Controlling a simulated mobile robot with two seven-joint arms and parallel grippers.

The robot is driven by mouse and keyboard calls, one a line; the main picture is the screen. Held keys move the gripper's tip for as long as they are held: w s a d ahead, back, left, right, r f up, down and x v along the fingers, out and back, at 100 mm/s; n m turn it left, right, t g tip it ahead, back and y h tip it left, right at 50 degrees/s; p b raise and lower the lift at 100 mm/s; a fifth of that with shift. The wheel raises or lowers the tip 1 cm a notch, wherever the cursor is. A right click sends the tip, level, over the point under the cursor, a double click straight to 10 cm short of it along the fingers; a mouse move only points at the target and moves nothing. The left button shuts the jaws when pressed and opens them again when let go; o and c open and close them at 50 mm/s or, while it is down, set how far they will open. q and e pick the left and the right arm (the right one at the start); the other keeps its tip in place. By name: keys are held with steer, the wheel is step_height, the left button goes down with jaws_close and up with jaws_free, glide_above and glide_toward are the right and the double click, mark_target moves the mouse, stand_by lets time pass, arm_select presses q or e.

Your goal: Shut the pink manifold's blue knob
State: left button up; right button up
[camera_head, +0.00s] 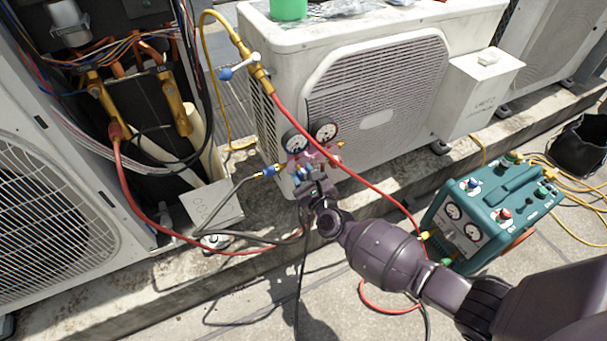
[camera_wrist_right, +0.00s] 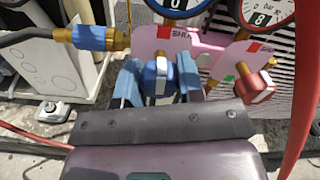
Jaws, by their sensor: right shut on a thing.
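The pink manifold (camera_head: 307,159) with two round gauges (camera_head: 324,131) hangs in front of the white condenser unit. In the right wrist view the pink body (camera_wrist_right: 205,48) carries a blue knob (camera_wrist_right: 158,78) and a red knob (camera_wrist_right: 255,88). My right gripper (camera_wrist_right: 160,82) has its blue-tipped fingers on either side of the blue knob and is shut on it. In the head view my right gripper (camera_head: 310,180) reaches the manifold from below and largely hides the knobs. My left gripper is in neither view.
A red hose (camera_head: 345,170) runs down past the manifold's right side. A blue hose fitting (camera_head: 268,171) sticks out at its left. A teal recovery machine (camera_head: 492,210) stands on the paving to the right. The condenser unit (camera_head: 270,120) is close behind.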

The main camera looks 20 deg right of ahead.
steer(key=shift+m, duration=0.4)
steer(key=o, duration=0.9)
arm_select(q)
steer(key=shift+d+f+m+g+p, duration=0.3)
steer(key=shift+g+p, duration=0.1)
steer(key=shift+p, duration=0.6)
arm_select(e)
steer(key=shift+s+d, duration=0.15)
steer(key=shift+s, duration=5.3)
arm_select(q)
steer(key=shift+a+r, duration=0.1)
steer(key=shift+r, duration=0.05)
